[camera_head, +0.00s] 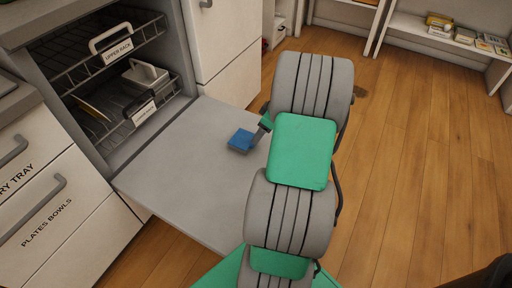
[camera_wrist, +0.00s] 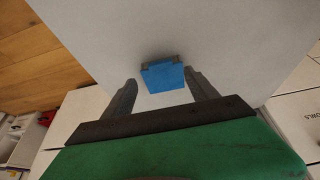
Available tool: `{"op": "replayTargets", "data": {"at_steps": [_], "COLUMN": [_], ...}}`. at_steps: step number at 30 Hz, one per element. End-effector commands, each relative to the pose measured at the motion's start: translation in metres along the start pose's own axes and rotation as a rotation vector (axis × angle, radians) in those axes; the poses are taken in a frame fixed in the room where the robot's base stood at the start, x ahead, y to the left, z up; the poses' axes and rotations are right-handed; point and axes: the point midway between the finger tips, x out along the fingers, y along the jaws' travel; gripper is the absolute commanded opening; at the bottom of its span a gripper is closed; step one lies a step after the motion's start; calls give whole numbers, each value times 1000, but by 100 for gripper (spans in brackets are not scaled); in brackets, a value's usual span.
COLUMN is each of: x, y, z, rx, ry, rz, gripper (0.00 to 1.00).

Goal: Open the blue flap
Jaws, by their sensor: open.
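The blue flap (camera_head: 241,140) is on the inner face of the lowered dishwasher door (camera_head: 180,165). In the wrist view the blue flap (camera_wrist: 163,77) shows at the centre, with a grey edge along its far side. I cannot tell whether it lies flat or is slightly raised. My gripper (camera_head: 256,138) is close beside the flap's right side in the head view. In the wrist view my gripper (camera_wrist: 160,77) is open, with one finger on each side of the flap and visible gaps between. Most of the gripper is hidden behind my arm in the head view.
The upper rack (camera_head: 110,55) and lower rack (camera_head: 130,110) sit inside the dishwasher, with dishes in the lower one. Labelled drawers (camera_head: 50,210) stand at left, white cabinet fronts (camera_head: 225,50) behind the door. The wooden floor (camera_head: 420,170) at right is clear.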

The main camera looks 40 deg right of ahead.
Motion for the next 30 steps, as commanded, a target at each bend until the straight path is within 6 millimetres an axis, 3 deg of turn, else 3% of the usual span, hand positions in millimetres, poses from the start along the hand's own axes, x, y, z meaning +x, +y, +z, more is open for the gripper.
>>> {"op": "replayTargets", "data": {"at_steps": [6,10,19,30], "x": [45,60,63,63], "y": [-1,0,0,0], "z": [1,1,0,0], "rx": [2,3,4,4], "ry": [-2,-2,-2,-2], "rz": [-2,-1,0,0], "gripper": [67,67,67,37]}}
